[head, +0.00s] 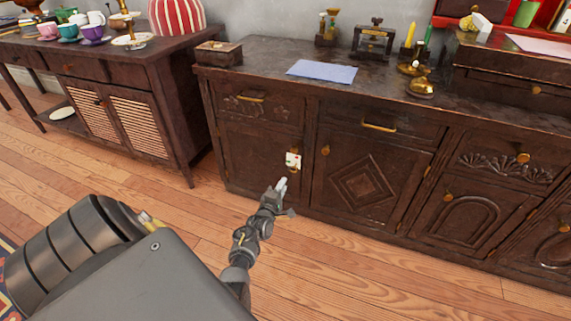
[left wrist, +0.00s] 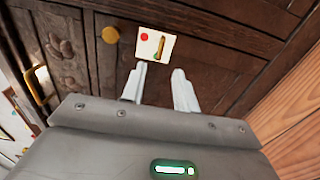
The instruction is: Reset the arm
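My left gripper (head: 280,186) is in front of the lower doors of the dark wooden cabinet (head: 265,160), with its fingers pointing toward them. In the left wrist view the two pale fingers (left wrist: 159,72) stand apart with nothing between them, so it is open and empty. A small white card (head: 293,160) with coloured marks shows against a cabinet door, just past the fingertips. In the left wrist view the card (left wrist: 149,41) shows a red dot and brown and green shapes. I cannot tell how it is fixed. My right gripper is not in view.
A blue sheet (head: 322,71), a small wooden box (head: 219,53) and a brass pot (head: 421,87) are on the cabinet top. A side table (head: 160,60) with several cups stands at the left. The wooden floor (head: 350,270) is clear.

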